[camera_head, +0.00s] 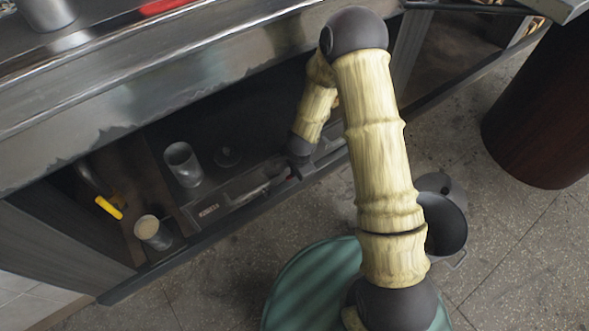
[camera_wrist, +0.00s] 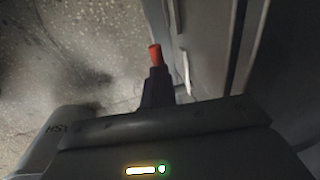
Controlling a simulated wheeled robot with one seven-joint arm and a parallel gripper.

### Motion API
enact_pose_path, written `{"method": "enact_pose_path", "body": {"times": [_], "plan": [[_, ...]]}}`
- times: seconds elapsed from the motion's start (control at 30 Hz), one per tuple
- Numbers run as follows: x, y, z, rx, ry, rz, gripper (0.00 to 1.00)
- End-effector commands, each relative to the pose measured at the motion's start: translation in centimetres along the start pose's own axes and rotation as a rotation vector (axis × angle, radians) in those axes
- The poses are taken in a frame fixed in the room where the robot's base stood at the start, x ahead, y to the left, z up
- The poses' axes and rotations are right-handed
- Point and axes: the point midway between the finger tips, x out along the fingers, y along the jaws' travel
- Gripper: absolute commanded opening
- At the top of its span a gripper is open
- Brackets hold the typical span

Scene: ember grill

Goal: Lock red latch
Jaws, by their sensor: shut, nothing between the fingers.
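My gripper (camera_head: 296,170) reaches down to the open lower compartment of the grill counter (camera_head: 90,112). In the wrist view my gripper (camera_wrist: 156,72) shows as narrow dark fingers, shut together and empty. A small red-orange piece sits at their tip, in line with them. I cannot tell whether it is the fingertips or part of the red latch. No red latch shows clearly apart from it. In the wrist view, a grey panel (camera_wrist: 208,45) with a pale edge runs close to the right of the fingers.
A metal cup (camera_head: 182,163), a tin (camera_head: 152,232) and a yellow handle (camera_head: 109,207) are inside the lower compartment. A dark bucket (camera_head: 446,222) stands on the floor behind my arm. A dark red-brown drum (camera_head: 540,120) stands at right. Open floor lies in front.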

Motion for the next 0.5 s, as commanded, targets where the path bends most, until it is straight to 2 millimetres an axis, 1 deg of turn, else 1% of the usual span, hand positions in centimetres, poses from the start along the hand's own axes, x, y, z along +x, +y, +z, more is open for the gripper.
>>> {"method": "enact_pose_path", "body": {"times": [0.03,0.17,0.27,0.5], "plan": [[0.6,-0.1,0.9,-0.015,-0.017,0.002,0.00],[0.0,-0.2,0.8,-0.014,-0.016,0.001,0.00],[-1.0,-0.2,0.8,-0.014,-0.014,0.000,0.00],[-4.6,-0.3,0.1,-0.003,-0.004,-0.006,0.00]]}}
